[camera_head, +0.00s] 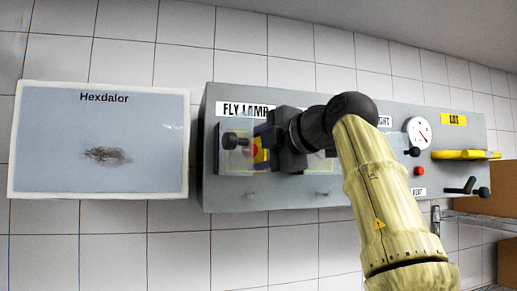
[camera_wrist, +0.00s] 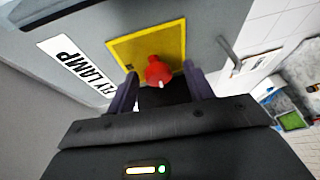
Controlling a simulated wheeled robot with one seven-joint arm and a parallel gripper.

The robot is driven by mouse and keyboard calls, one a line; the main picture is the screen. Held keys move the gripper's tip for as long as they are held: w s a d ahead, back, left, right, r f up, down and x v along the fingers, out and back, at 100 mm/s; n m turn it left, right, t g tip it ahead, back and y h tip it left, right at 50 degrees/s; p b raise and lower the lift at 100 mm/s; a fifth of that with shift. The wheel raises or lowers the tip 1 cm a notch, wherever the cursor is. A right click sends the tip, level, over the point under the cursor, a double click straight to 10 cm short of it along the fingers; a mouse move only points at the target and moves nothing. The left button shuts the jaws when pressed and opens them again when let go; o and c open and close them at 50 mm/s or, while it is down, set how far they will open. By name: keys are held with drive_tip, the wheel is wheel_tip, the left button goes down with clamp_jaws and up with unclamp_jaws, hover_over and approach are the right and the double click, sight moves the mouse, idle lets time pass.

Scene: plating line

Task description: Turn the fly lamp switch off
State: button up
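The fly lamp switch is a red knob (camera_wrist: 158,72) on a yellow square plate (camera_wrist: 120,48), under the "FLY LAMP" label (camera_head: 240,109) on the grey panel. The label also shows in the wrist view (camera_wrist: 74,66). My gripper (camera_wrist: 162,80) faces the switch, with its two dark fingers apart and the red knob showing between their tips. Whether a finger touches the knob I cannot tell. In the head view my gripper (camera_head: 262,150) covers most of the switch, and only part of the yellow plate shows.
A black knob (camera_head: 230,140) on a clear piece stands just left of my gripper. A framed "Hexdalor" board (camera_head: 100,175) hangs left of the panel (camera_head: 230,197). To the right are a round gauge (camera_head: 418,133), a red button (camera_head: 419,171), a yellow handle (camera_head: 462,155) and a black lever (camera_head: 468,190).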

drive_tip(key=shift+s+r, duration=0.1)
drive_tip(key=b+v, duration=0.1)
drive_tip(key=v, duration=1.6)
drive_tip(key=shift+d, duration=0.1)
